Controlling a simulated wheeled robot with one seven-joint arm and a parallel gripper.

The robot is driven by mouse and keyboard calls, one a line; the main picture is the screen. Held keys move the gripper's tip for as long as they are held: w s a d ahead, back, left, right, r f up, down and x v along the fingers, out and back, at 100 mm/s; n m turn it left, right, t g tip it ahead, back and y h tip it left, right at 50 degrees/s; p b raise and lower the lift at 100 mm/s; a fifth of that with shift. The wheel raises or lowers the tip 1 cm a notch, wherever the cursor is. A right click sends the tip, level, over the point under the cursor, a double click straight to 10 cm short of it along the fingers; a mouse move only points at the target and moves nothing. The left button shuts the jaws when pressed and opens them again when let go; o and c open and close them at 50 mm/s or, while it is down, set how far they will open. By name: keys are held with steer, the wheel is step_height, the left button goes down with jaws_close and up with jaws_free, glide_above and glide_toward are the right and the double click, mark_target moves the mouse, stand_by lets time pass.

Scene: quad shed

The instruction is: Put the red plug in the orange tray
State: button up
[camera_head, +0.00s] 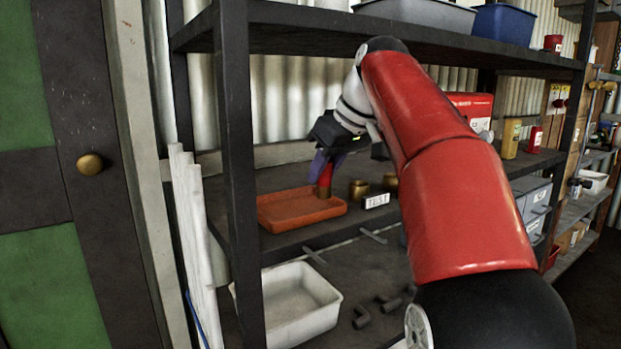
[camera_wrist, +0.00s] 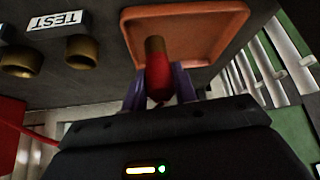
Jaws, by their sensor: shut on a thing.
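The red plug (camera_head: 325,176) is held between the purple fingers of my gripper (camera_head: 322,165), which is shut on it. In the wrist view the red plug (camera_wrist: 157,75) points away from my gripper (camera_wrist: 160,90), with a brass-coloured end. The orange tray (camera_head: 290,213) lies on the middle shelf. In the head view the plug shows at the tray's right back part; in the wrist view its tip overlaps the tray (camera_wrist: 228,14) near one edge. I cannot tell whether the plug touches the tray floor.
Two brass cups (camera_head: 358,189) and a TEST label (camera_head: 377,200) stand right of the tray. A shelf post (camera_head: 236,150) rises in front on the left, and the upper shelf (camera_head: 300,22) is overhead. A white bin (camera_head: 298,308) sits below.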

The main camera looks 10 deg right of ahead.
steer(key=w+a+f, duration=0.1)
steer(key=w+f, duration=0.1)
steer(key=w, duration=0.1)
steer(key=shift+w+a+f, duration=0.15)
steer(key=shift+a+f, duration=0.25)
steer(key=shift+f, duration=0.15)
steer(key=o, duration=1)
steer(key=shift+d+r, duration=0.1)
steer(key=shift+r, duration=0.4)
steer(key=p+v, duration=0.1)
steer(key=v, duration=1)
steer(key=shift+s+r, duration=0.15)
steer(key=shift+s, duration=0.05)
